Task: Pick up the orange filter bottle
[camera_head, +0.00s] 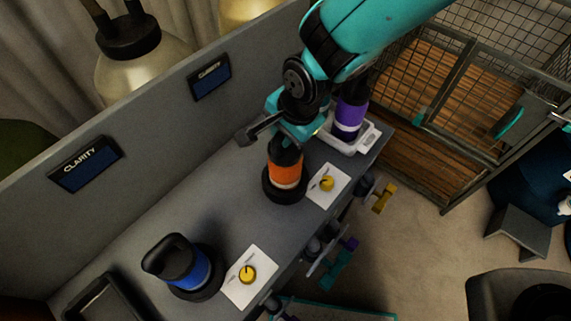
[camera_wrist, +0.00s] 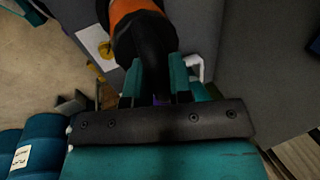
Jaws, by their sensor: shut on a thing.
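The orange filter bottle (camera_head: 286,174) is black with an orange band and stands upright in a round black base on the grey counter. My gripper (camera_head: 292,134) is above it and shut on its black neck. In the wrist view, the two teal fingers of my gripper (camera_wrist: 160,80) close on the black top of the orange filter bottle (camera_wrist: 136,9). The fingers hide part of the neck. I cannot tell whether the bottle is clear of its base.
A blue-banded bottle (camera_head: 188,268) stands at the front left in a round base. A purple-banded bottle (camera_head: 349,116) stands in a white tray (camera_head: 370,137) behind my gripper. Yellow knobs (camera_head: 327,184) sit on white plates by the counter edge. A grey panel (camera_head: 150,120) runs along the back.

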